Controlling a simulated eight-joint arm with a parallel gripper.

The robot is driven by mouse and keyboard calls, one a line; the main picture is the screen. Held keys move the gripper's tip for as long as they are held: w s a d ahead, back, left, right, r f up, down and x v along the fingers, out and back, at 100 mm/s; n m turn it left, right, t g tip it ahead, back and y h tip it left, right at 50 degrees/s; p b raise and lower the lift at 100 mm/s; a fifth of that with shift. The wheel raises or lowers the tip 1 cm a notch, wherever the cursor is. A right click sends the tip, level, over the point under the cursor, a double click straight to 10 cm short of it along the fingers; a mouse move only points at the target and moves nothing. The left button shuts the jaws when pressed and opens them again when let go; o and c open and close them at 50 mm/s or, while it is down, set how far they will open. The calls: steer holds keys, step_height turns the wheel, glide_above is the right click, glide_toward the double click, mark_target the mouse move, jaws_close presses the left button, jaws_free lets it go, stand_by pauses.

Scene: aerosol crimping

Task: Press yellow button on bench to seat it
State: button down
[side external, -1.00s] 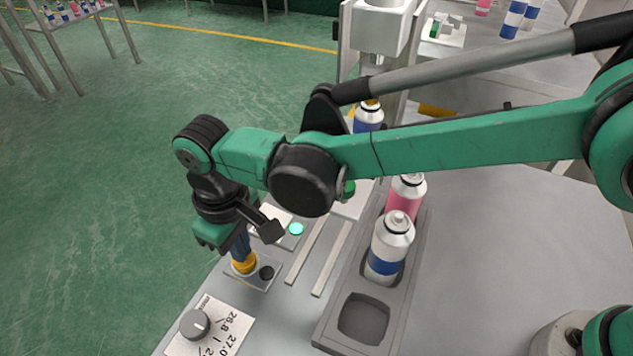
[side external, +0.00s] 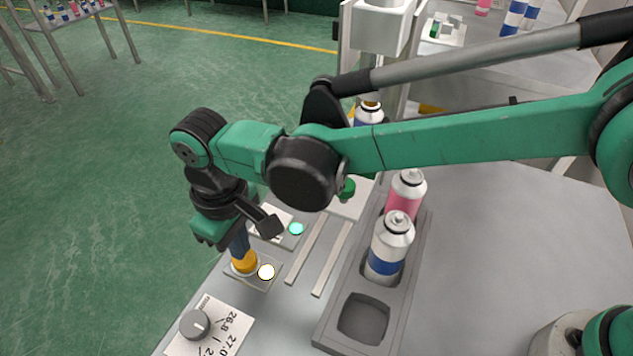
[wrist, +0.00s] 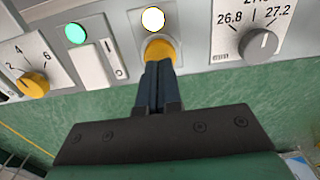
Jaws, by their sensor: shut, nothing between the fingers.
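The yellow button (side external: 243,264) is on a small grey plate at the bench's front edge. In the wrist view the yellow button (wrist: 160,49) shows behind my fingertips. My gripper (side external: 239,252) is shut and empty, pointing down with its fingertips at the top of the button. It also shows in the wrist view (wrist: 158,66), where the fingers cover part of the button. They appear to touch it. A round lamp (side external: 266,272) beside the button glows white; it also shows in the wrist view (wrist: 153,19).
A dial with a numbered scale (side external: 196,324) is near the button. A green-lit lamp (side external: 296,228) is farther back. A grey tray (side external: 330,338) holds a blue-banded can (side external: 389,249) and a pink can (side external: 406,194). Another can (side external: 368,115) is under the crimping head (side external: 381,28).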

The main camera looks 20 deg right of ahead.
step_height(320, 180, up, 9)
stand_by(0.9)
steer(key=w+d+r+m+t+y, duration=0.1)
steer(key=d+r+m+t, duration=0.15)
steer(key=d, duration=0.75)
steer(key=w+d+r+m+t, duration=0.1)
steer(key=w+d+r+m, duration=0.15)
steer(key=d, duration=0.75)
steer(key=s+d+f+m+t, duration=0.2)
steer(key=s+d, duration=0.1)
steer(key=d, duration=0.3)
steer(key=s+d+f+m+t+h, duration=0.1)
steer(key=s+d+f+m, duration=0.1)
steer(key=s+d, duration=0.2)
steer(key=d, duration=0.3)
steer(key=shift+s+d+t, duration=0.2)
steer(key=shift+s+t, duration=0.05)
steer(key=shift+t, duration=0.1)
